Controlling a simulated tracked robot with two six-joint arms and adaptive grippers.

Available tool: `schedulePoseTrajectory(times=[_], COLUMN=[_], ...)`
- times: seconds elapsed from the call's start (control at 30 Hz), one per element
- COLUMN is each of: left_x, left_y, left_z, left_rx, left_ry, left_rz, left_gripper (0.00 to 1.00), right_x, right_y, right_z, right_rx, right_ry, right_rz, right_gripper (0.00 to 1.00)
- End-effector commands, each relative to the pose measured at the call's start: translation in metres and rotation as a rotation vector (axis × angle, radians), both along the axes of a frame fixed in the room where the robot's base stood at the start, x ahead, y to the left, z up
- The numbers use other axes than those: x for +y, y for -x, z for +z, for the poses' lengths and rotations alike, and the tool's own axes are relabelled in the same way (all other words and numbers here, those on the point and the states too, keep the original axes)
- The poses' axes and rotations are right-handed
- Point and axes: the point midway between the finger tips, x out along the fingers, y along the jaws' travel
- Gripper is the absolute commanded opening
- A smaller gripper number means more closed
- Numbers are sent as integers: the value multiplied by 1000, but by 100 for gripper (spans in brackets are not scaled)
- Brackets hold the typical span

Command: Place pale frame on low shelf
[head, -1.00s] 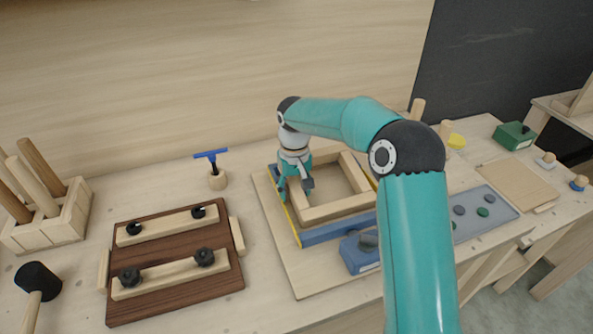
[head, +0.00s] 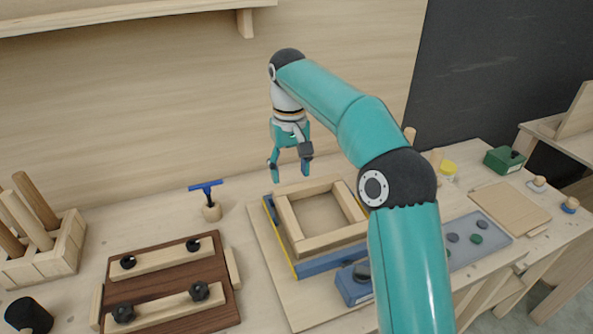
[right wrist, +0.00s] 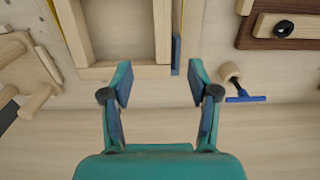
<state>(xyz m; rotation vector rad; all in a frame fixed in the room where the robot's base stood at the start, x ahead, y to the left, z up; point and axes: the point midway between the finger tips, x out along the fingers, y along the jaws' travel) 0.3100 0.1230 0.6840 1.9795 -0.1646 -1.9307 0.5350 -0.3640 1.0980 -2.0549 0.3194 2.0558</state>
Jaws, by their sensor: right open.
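The pale frame (head: 287,217), a square of light wood bars with an open middle, lies flat on a light board (head: 277,285) against blue side pieces. A wooden shelf (head: 130,14) runs along the back wall at the upper left. My left gripper is not in view.
A blue-handled tool (head: 206,188) stands in a round wooden holder left of the board. A blue block (head: 352,288) sits at the board's near side.

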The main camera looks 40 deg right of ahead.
Motion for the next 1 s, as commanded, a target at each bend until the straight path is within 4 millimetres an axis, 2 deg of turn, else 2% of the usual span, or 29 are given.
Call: schedulePoseTrajectory(times=[0.03,0.1,0.23,0.37,0.73,0.9,1.0], left_x=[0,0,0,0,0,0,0], left_y=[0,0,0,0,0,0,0], left_z=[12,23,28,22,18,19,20], left_rx=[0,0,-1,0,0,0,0], left_ry=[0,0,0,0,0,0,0], left_rz=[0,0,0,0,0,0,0], left_gripper=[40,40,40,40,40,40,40], right_x=[2,6,10,10,9,9,9], right_y=[-1,-3,-4,-4,-3,-4,-4], right_z=[9,14,8,-10,-85,-104,-109], right_rx=[2,3,4,4,5,2,1], right_ry=[-1,0,0,0,-2,-1,0], right_rz=[2,3,0,0,-1,0,0], right_gripper=[60,60,60,60,60,60,60])
